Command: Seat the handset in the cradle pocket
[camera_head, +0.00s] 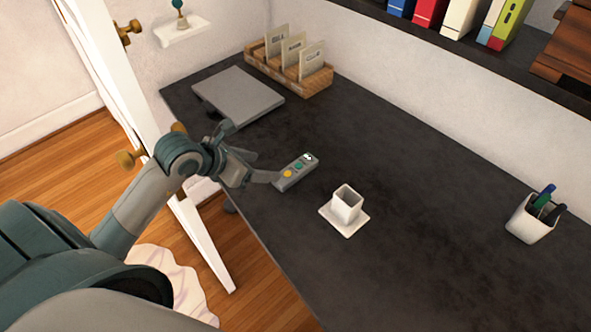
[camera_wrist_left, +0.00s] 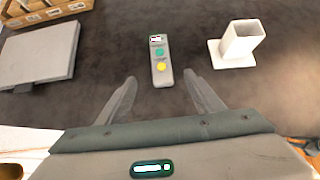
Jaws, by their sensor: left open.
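The handset (camera_head: 296,172) is a grey remote-like bar with a small screen and green and yellow buttons. It lies flat on the dark desk, and also shows in the left wrist view (camera_wrist_left: 161,62). The cradle (camera_head: 346,205) is a white square pocket, open at the top, on a flat base plate; it stands right of the handset, also in the left wrist view (camera_wrist_left: 240,42). My left gripper (camera_head: 262,172) is open and empty near the handset's yellow-button end. In the left wrist view its fingers (camera_wrist_left: 158,88) stand apart on either side, short of the handset. My right gripper is not seen.
A grey flat slab (camera_head: 238,96) and a wooden card holder (camera_head: 290,66) stand at the back left. A white pen cup (camera_head: 530,220) stands at the right. A shelf with binders (camera_head: 465,18) hangs above the back. The desk (camera_head: 420,165) between cradle and pen cup is clear.

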